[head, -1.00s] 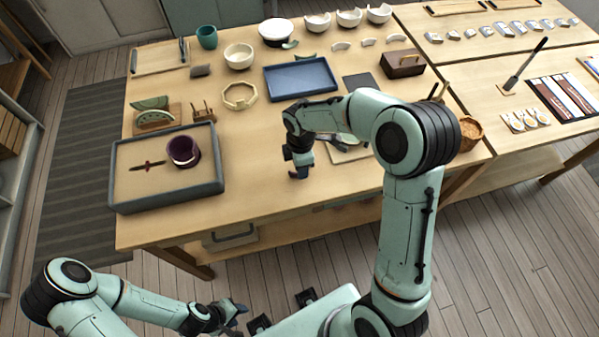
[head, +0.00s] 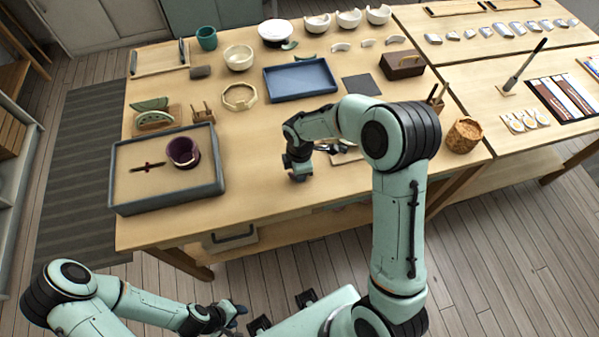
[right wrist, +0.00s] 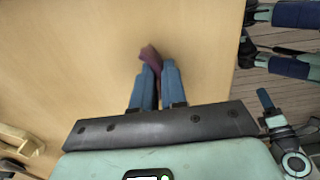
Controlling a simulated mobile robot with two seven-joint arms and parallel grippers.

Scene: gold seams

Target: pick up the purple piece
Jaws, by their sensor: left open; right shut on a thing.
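My right gripper (head: 299,178) is over the front middle of the wooden table. In the right wrist view its blue fingers (right wrist: 155,72) are shut on the purple piece (right wrist: 149,54), a small curved shard that sticks out past the fingertips. In the head view the gripper mostly hides the piece; whether it touches the table I cannot tell. My left gripper (head: 236,312) is open and empty, low in front of the table.
A brown wooden box (head: 402,65) and a cork-like pot (head: 463,135) are at the right. The tabletop between the grey tray and my right gripper is clear.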

